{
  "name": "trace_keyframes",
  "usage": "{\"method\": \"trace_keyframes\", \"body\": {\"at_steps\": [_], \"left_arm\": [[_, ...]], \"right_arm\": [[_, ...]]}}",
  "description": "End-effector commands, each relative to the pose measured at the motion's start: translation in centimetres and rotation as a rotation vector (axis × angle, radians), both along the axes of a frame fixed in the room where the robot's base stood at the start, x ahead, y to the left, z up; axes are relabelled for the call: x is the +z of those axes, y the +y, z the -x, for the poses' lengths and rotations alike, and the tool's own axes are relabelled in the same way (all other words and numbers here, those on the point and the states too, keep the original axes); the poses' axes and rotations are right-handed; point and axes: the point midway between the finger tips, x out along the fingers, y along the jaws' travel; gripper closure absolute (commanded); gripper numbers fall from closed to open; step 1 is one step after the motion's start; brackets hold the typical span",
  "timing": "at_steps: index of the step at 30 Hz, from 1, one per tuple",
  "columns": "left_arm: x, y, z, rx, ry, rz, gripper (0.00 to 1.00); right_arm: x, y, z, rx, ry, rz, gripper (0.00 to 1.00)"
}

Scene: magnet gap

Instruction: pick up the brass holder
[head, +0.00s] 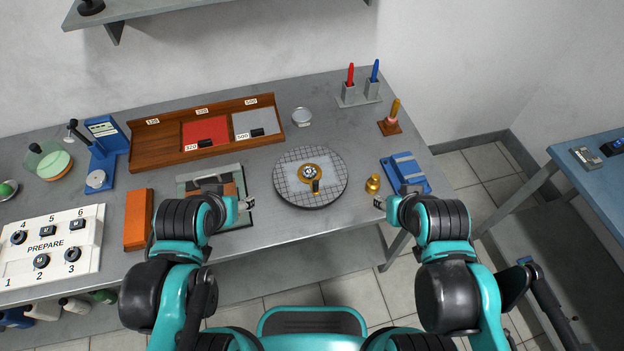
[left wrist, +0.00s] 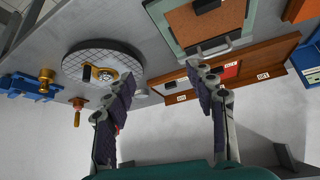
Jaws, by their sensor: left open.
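I cannot tell for certain which one is the brass holder. My left gripper (head: 247,203) is open and empty, left of the plate, near the framed tray. My right gripper (head: 379,203) is just in front of the knobbed piece, seemingly apart from it; its fingers are too small to read.
A blue block (head: 407,172) sits right of the knobbed piece. A wooden-handled tool (head: 393,112) and a pen stand (head: 358,96) are behind. A wooden tray (head: 165,147), an orange block (head: 138,220) and a button panel (head: 50,247) fill the left side. Bare table lies around the plate.

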Motion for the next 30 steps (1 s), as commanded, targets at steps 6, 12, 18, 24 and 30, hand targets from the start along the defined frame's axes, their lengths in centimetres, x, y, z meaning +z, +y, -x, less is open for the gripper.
{"method": "trace_keyframes", "body": {"at_steps": [6, 12, 18, 24, 30], "left_arm": [[0.5, -0.7, -0.7, 0.074, 0.021, 0.077, 0.61], [1.4, -4.1, -3.9, 0.452, 0.146, 0.411, 0.61], [0.5, -8.8, -7.3, 0.972, 0.345, 0.747, 0.61], [-1.6, -13.2, -9.5, 1.471, 0.534, 0.940, 0.61], [-3.4, -15.5, -10.2, 1.757, 0.626, 0.996, 0.61]], "right_arm": [[0.5, 0.0, 0.0, 0.000, 0.000, 0.000, 0.61], [2.5, 0.0, 0.0, 0.000, 0.000, 0.000, 0.61], [4.5, 0.0, 0.0, 0.000, 0.000, 0.000, 0.61], [6.1, 0.0, 0.0, 0.000, 0.000, 0.000, 0.61], [6.8, 0.0, 0.0, 0.000, 0.000, 0.000, 0.61]]}}
